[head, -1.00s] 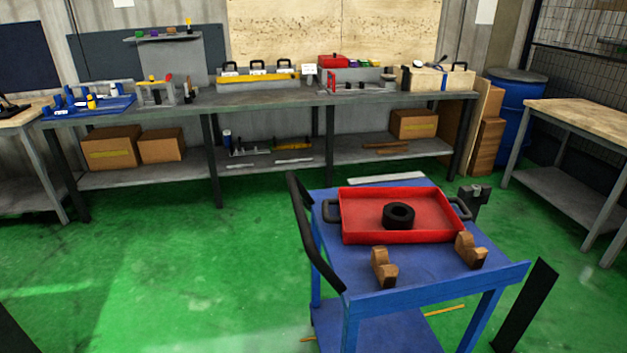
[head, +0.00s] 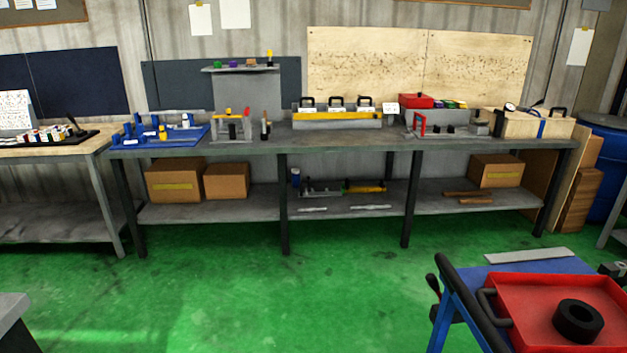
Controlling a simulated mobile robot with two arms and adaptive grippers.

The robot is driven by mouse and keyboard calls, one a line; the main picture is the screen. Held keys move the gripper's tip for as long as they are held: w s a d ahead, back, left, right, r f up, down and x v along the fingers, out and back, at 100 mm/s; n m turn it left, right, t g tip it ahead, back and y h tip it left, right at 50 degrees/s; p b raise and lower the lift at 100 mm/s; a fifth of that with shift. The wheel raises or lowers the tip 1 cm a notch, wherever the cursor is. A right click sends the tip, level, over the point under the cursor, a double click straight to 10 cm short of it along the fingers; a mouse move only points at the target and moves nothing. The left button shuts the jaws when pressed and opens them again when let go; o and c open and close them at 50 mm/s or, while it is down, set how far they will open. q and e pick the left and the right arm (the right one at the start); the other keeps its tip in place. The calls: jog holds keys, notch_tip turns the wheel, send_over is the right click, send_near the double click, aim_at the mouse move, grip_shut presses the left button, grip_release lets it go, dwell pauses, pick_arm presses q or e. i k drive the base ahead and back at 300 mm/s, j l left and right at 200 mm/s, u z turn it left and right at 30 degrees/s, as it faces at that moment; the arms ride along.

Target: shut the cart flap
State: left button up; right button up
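The blue cart (head: 446,318) stands at the bottom right and is cut off by the frame. Its black push handle (head: 468,295) runs along its left side. A red tray (head: 518,312) with a black ring (head: 578,321) in it sits on the blue top. A flat pale grey strip (head: 540,256) lies along the cart's far edge. A small black knobbed part (head: 433,284) shows just left of the handle. I cannot make out a flap or whether it is open. Neither of my grippers is in view.
A long grey workbench (head: 340,152) with fixtures and boxes runs along the back wall. Another table (head: 50,148) stands at the left, and a blue barrel (head: 606,170) at the far right. A grey corner (head: 14,312) shows at bottom left. The green floor (head: 300,295) between is clear.

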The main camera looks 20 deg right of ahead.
aim_at(563, 252)
jog(key=i+z, duration=0.3)
jog(key=i, duration=0.4)
jog(key=i+j+z, duration=0.1)
jog(key=i+z, duration=0.25)
jog(key=i, duration=0.35)
jog(key=i+z, duration=0.15)
jog(key=i, duration=0.3)
jog(key=i+z, duration=0.15)
jog(key=i, duration=0.35)
jog(key=i+j+z, duration=0.15)
jog(key=i, duration=0.3)
jog(key=i+j+z, duration=0.2)
jog(key=i, duration=0.3)
jog(key=i+l+z, duration=0.15)
jog(key=z, duration=0.3)
jog(key=i+z, duration=0.3)
jog(key=z, duration=0.15)
jog(key=i+z, duration=0.25)
jog(key=z, duration=0.2)
jog(key=i+j+z, duration=0.1)
jog(key=z, duration=0.3)
jog(key=i+j+z, duration=0.2)
jog(key=i+z, duration=0.25)
jog(key=k, duration=0.1)
